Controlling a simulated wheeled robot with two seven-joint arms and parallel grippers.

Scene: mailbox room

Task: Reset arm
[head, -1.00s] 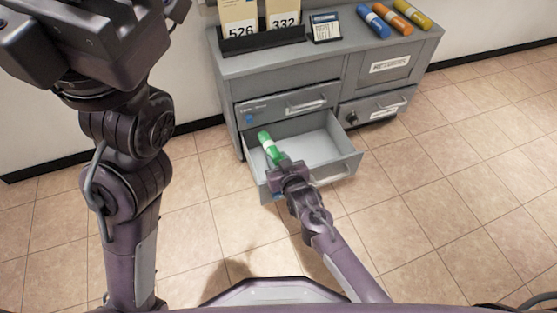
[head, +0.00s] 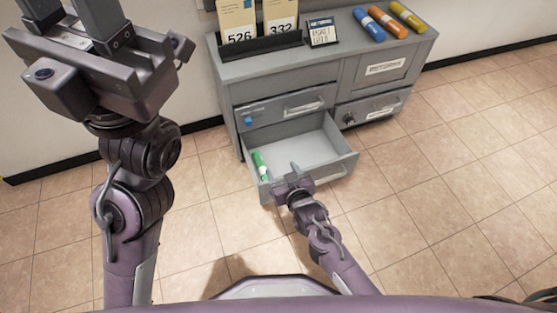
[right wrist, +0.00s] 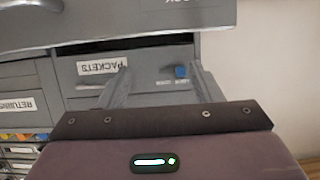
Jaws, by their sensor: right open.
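My right gripper (head: 292,174) is open and empty above the front edge of the pulled-out lower left drawer (head: 345,150) in the head view. In the right wrist view its two fingers stand wide apart (right wrist: 159,84) with nothing between them. A green tube with a white band (head: 260,164) lies in the drawer along its left side, apart from the gripper. My left gripper (head: 72,15) is large at the upper left of the head view. Its fingers point up and are spread, partly cut off by the frame edge; nothing shows between them.
A grey cabinet (head: 225,65) stands against the wall. Its top holds a black rack with numbered cards (head: 262,41), a small sign (head: 322,32) and blue (head: 369,24), orange (head: 388,21) and yellow (head: 406,16) tubes. Tiled floor (head: 450,190) to the right is clear.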

